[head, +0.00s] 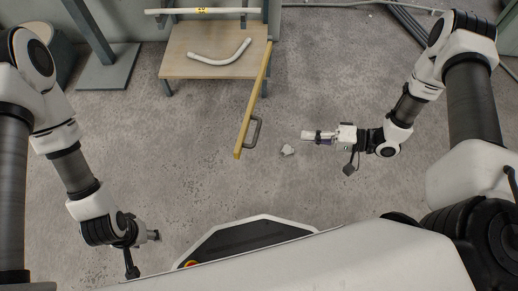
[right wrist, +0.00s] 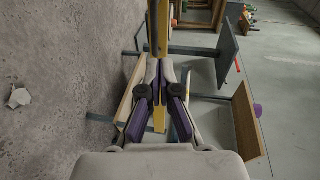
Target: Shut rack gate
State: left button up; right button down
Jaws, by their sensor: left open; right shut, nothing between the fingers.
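The rack gate is a yellow bar (head: 253,103) that stands swung open from the rack's right side, its free end pointing toward me. A grey handle (head: 256,131) sits on its right face near the free end. My right gripper (head: 304,136) is shut and empty, to the right of the handle with a gap between them. In the right wrist view, the shut fingers (right wrist: 159,100) point toward the yellow gate (right wrist: 158,32), which shows beyond and partly behind them. My left gripper (head: 156,236) is open at lower left, far from the gate.
The rack has a wooden shelf (head: 186,63) with a bent white conduit (head: 220,54) on it. A white bar (head: 180,11) crosses the back. A crumpled pale scrap (head: 288,150) lies on the floor between the handle and my right gripper. Open floor surrounds the gate's free end.

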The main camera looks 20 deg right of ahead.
jog(key=w+a+f+b, duration=0.1)
jog(key=w+a+b, duration=0.2)
jog(key=a, duration=0.2)
jog(key=w+a+f+m+b, duration=0.1)
jog(key=w+a+f+b, duration=0.1)
jog(key=a, duration=0.3)
jog(key=shift+w+a+t+h+b, duration=0.15)
jog(key=shift+w+t+h+b, duration=0.2)
jog(key=shift+b, duration=0.2)
jog(key=shift+f, duration=0.1)
